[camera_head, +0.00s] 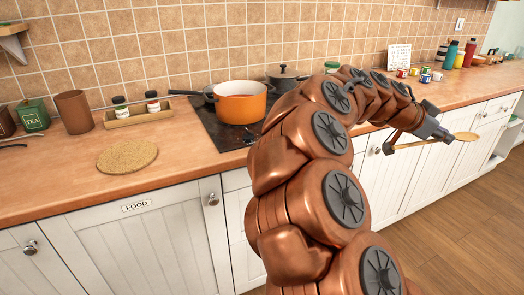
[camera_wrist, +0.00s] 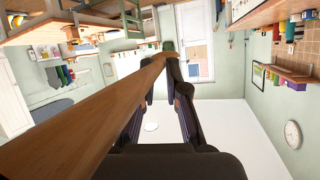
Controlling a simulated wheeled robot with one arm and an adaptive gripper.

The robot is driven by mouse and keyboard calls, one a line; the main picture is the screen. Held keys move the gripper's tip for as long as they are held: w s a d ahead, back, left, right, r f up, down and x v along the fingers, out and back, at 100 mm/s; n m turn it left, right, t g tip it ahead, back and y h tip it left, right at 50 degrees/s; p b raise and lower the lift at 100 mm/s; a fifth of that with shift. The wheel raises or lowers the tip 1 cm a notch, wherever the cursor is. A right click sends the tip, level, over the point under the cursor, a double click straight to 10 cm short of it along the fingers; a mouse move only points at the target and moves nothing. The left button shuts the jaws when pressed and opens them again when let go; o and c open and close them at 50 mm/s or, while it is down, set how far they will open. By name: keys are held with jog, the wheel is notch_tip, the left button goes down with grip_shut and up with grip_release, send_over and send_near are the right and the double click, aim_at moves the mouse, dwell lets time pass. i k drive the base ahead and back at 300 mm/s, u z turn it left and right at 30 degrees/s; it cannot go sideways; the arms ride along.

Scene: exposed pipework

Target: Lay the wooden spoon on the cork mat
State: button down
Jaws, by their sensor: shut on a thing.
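The wooden spoon (camera_head: 467,136) is in my gripper (camera_head: 448,136), out at the right in front of the counter's edge, with its bowl pointing right. In the wrist view the spoon's wooden length (camera_wrist: 85,122) runs large from the lower left up to the fingertips of my gripper (camera_wrist: 166,62), which are closed on it. The round cork mat (camera_head: 127,156) lies flat on the wooden counter at the left and looks bare. My gripper is far to the right of the mat. My arm hides part of the counter between them.
An orange pot (camera_head: 239,103) and a dark lidded pot (camera_head: 287,78) stand on the black hob (camera_head: 218,130). A spice tray (camera_head: 138,117), brown canister (camera_head: 74,112) and green tea tin (camera_head: 33,115) stand behind the mat. Small cups and bottles stand at the right. Counter around the mat is clear.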

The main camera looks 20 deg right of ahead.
aim_at(129, 155)
jog(key=u, duration=0.1)
jog(key=k, duration=0.7)
jog(key=z, duration=5.55)
